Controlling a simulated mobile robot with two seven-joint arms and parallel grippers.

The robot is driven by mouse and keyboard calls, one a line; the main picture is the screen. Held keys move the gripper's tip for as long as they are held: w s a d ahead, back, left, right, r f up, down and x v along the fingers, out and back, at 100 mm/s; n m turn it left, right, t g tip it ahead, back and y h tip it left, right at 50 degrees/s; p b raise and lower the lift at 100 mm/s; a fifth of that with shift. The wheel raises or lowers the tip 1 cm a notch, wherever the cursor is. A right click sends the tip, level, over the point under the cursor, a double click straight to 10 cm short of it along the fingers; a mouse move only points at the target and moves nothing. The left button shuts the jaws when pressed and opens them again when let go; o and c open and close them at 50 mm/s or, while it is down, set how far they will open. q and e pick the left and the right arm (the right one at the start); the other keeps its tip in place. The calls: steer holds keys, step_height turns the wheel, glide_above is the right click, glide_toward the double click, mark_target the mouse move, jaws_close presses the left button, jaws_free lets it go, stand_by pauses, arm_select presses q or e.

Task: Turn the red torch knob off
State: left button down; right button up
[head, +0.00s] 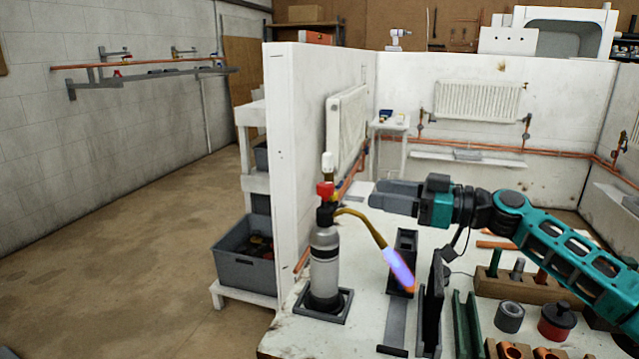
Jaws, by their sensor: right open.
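The torch stands upright on the left end of the white workbench (345,338). It has a grey cylinder (325,262) in a dark square holder, and a red knob (325,190) near its top, below a white cap. A brass tube curves right and down from it to a blue-violet flame (398,268) with an orange tip. My right gripper (376,195) comes in from the right, level with the red knob, and is open and empty. Its fingers point left towards the knob, with a clear gap between them. My left gripper is out of view.
A white partition (290,140) stands behind the torch. Black stands (432,300), a wooden block with several pegs (520,285), a grey cylinder (509,317) and a red-and-black pot (557,322) crowd the bench at right. A grey crate (245,268) sits on the shelf at left.

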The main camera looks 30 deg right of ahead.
mark_target(325, 184)
steer(key=p+x, duration=0.1)
steer(key=x, duration=0.8)
steer(key=shift+w+a+r+p, duration=0.1)
steer(key=shift+w+r+p, duration=0.05)
steer(key=shift+p, duration=0.25)
steer(key=shift+f+p+x, duration=0.2)
steer(key=shift+p+x, duration=0.2)
steer(key=shift+x, duration=0.85)
steer(key=c, duration=0.9)
steer(key=shift+c, duration=0.2)
